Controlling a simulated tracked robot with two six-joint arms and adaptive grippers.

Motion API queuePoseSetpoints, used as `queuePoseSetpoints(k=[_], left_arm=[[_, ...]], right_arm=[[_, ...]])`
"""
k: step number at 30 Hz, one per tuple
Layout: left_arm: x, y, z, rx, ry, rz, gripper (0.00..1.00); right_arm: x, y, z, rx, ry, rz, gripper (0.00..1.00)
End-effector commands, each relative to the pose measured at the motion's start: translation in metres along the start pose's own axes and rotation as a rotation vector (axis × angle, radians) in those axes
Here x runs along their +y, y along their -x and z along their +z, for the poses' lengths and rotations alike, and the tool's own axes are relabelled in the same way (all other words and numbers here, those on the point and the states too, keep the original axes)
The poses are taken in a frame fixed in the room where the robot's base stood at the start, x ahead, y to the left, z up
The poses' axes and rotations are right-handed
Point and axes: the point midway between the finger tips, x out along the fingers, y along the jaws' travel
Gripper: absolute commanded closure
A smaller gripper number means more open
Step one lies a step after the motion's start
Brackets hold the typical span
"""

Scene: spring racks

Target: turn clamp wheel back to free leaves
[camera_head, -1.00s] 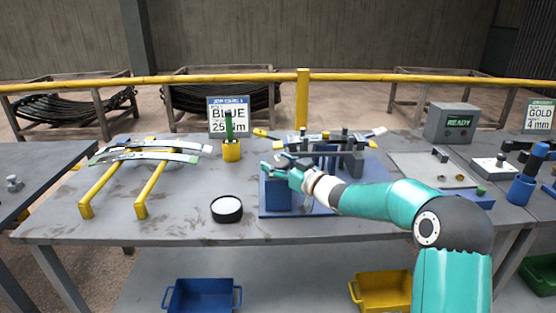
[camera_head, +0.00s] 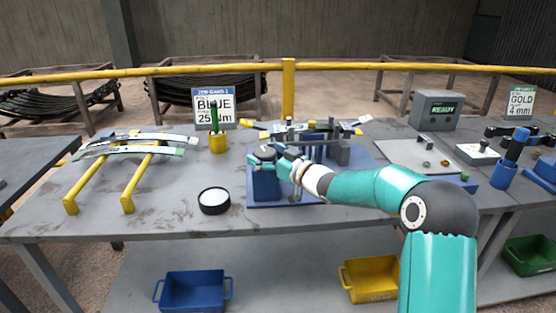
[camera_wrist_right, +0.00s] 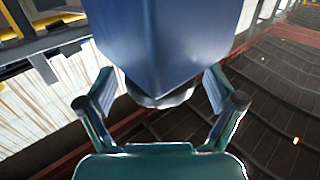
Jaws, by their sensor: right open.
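The clamp fixture is a blue base plate (camera_head: 300,197) with a blue block (camera_head: 265,184) at its front left and dark upright posts behind. A dark round wheel (camera_head: 264,153) sits on top of the block. My right gripper (camera_head: 266,163) is open at the block's top, with its fingers around the wheel area; contact is unclear. In the right wrist view, the open fingers (camera_wrist_right: 160,98) are spread beside a grey rounded part under a blue body. Leaf strips with yellow and white ends (camera_head: 354,125) cross behind the posts. My left gripper is not in view.
Curved pale leaves (camera_head: 150,142) rest on a yellow stand (camera_head: 137,185) at left. A round black-rimmed pot (camera_head: 214,200) stands front left of the fixture. A green-handled tool stands in a yellow cup (camera_head: 218,144). A grey READY box (camera_head: 435,110) is back right.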

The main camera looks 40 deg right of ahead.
Motion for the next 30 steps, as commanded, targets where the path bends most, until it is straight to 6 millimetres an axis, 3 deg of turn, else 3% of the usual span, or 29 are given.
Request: queuePoseSetpoints(k=[18, 30], left_arm=[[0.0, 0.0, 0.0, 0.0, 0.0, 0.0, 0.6], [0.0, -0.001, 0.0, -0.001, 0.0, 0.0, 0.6]], right_arm=[[0.002, 0.104, 0.0, 0.001, 0.0, 0.004, 0.08], [0.001, 0.115, 0.001, 0.001, 0.0, 0.001, 0.08]])
